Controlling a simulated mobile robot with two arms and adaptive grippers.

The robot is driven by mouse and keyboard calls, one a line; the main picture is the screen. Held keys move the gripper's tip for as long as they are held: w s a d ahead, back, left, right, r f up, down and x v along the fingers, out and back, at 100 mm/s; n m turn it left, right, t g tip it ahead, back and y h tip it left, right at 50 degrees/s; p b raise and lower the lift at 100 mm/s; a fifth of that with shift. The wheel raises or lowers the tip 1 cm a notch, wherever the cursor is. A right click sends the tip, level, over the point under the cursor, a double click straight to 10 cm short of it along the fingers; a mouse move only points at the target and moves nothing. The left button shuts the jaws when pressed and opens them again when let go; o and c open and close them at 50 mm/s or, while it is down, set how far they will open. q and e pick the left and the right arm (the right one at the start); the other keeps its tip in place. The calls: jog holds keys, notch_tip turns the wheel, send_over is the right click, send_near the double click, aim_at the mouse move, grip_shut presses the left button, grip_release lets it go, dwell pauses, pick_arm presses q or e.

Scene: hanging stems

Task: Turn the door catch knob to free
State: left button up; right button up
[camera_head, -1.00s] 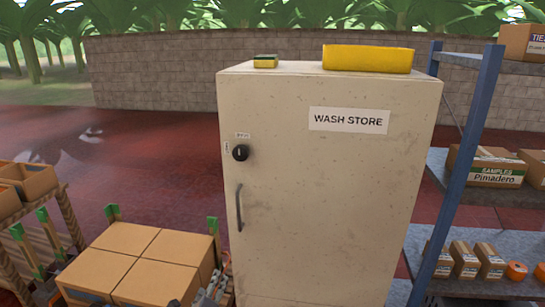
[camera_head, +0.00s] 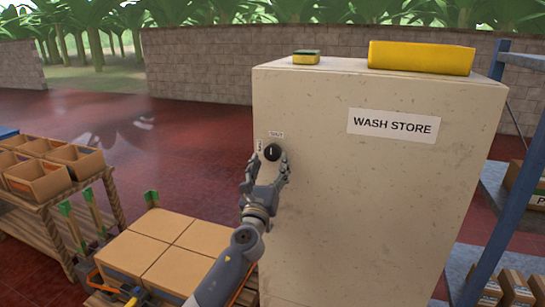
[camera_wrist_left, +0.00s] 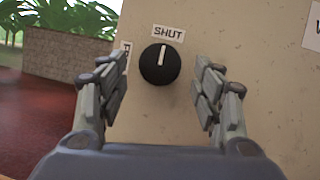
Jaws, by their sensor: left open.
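The black round door catch knob (camera_head: 272,152) is on the upper left of the wash store cabinet door (camera_head: 370,200). In the left wrist view the knob (camera_wrist_left: 160,65) has a white pointer line standing nearly upright, toward the SHUT label (camera_wrist_left: 168,32). A second label (camera_wrist_left: 125,58) to the knob's left is partly hidden by a finger. My left gripper (camera_head: 266,163) is open just in front of the knob. In the left wrist view its fingers (camera_wrist_left: 160,85) stand on either side of the knob, apart from it. The right gripper is not in view.
A yellow block (camera_head: 421,57) and a small green-yellow sponge (camera_head: 306,57) lie on the cabinet top. Cardboard boxes (camera_head: 165,240) on a pallet stand at the lower left. A blue shelf rack (camera_head: 520,160) stands at the right. My left arm covers the door handle.

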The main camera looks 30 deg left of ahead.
aim_at(272, 152)
pick_arm(q)
jog(key=shift+x, duration=1)
jog(key=shift+w+r, duration=0.15)
jog(key=shift+w, duration=0.15)
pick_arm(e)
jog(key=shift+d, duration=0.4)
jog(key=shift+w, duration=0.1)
pick_arm(q)
jog(key=shift+c, duration=0.5)
jog(key=c, duration=0.9)
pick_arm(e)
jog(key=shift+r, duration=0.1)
